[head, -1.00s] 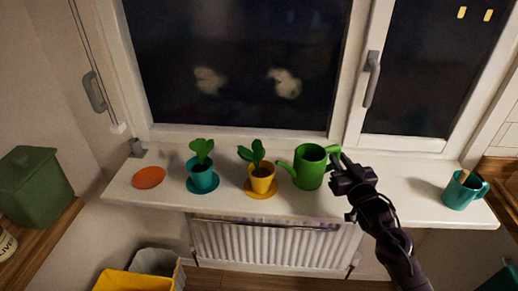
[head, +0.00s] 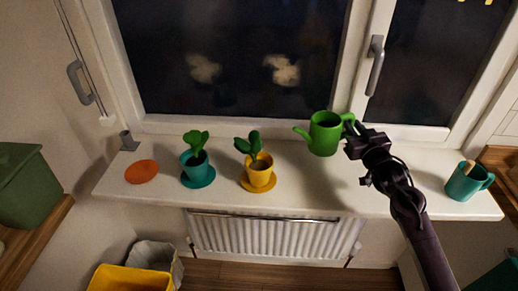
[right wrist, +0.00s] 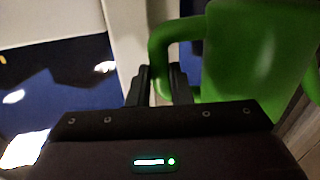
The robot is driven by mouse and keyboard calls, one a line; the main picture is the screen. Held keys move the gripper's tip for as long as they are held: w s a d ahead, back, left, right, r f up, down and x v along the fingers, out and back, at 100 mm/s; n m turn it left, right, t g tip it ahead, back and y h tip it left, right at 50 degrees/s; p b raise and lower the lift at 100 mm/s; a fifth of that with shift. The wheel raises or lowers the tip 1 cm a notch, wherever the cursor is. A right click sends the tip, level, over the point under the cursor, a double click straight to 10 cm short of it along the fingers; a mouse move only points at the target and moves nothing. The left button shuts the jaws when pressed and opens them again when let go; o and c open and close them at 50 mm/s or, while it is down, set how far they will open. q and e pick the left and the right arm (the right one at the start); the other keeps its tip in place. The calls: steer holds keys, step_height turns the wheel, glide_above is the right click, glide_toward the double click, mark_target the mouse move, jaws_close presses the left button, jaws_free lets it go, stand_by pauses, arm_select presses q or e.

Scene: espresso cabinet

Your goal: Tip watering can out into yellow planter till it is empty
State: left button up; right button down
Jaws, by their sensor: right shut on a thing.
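The green watering can (head: 325,136) is upright above the white windowsill in the head view, its spout pointing left. My right gripper (head: 352,134) is shut on its handle, at the can's right side. In the right wrist view the fingers (right wrist: 160,86) close around the can's handle, and the green body (right wrist: 255,50) fills the upper right. The yellow planter (head: 260,174) holds a green plant and stands on a yellow saucer, left of and nearer than the can. The can's inside looks dark, so I cannot tell its contents. My left gripper is not in view.
A teal planter (head: 196,167) with a plant stands left of the yellow one. An orange saucer (head: 141,172) and a small grey cup (head: 128,141) are further left. A teal mug (head: 467,183) is at the right end. The window handle (head: 374,64) juts out behind the gripper.

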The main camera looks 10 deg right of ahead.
mark_target(341, 122)
steer(key=shift+s+a+r+n+b, duration=0.15)
steer(key=shift+a+r+n+b, duration=0.4)
steer(key=shift+r+n, duration=0.15)
steer(key=a+r+n, duration=0.1)
steer(key=r, duration=0.1)
steer(key=a+r+n+b, duration=0.1)
steer(key=a+r+n, duration=0.1)
steer(key=a+r+n+t, duration=0.1)
steer(key=r, duration=0.2)
steer(key=shift+s+a, duration=0.3)
steer(key=shift+s, duration=0.05)
steer(key=shift+s+a+r+n+t+y+b, duration=0.15)
steer(key=shift+a+r+n+b, duration=0.15)
steer(key=shift+a+r+n, duration=0.5)
steer(key=shift+s+a+r+n+t+y+b, duration=0.15)
steer(key=shift+a+r+n+b, duration=0.15)
steer(key=shift+a+r+n, duration=0.45)
steer(key=shift+s+a+r+n+y, duration=0.1)
steer(key=shift+a+r+n, duration=0.2)
steer(key=shift+r, duration=0.15)
steer(key=shift+w+a+r+n+y, duration=0.1)
steer(key=shift+a+r+n, duration=0.2)
steer(key=shift+r, duration=0.2)
steer(key=shift+s+a+r+n+y, duration=0.1)
steer(key=shift+a+r+n, duration=0.1)
steer(key=shift+r+n, duration=0.2)
steer(key=shift+a+r, duration=0.1)
steer(key=shift+r, duration=0.1)
